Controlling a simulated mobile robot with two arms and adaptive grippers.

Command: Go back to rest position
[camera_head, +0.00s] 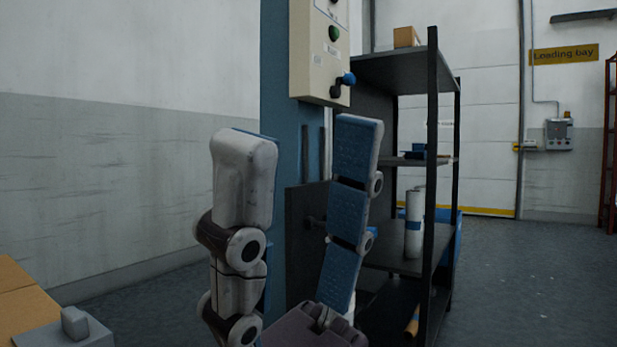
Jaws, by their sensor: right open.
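My right gripper (301,135) stands upright, large and close, in the middle of the head view. Its two jointed fingers point up and are spread apart, with nothing between them. The right finger shows its blue pads and the left finger shows its pale back. My left gripper is not in view. A white roll with a blue band (414,228) stands upright on a shelf of the dark rack (433,190), behind and to the right of my gripper.
A beige control box (313,60) with a green button and a blue-knobbed lever is on a blue column (274,80) behind my gripper. A small carton (406,37) tops the rack. Cardboard (28,305) is at lower left. The floor at right is clear.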

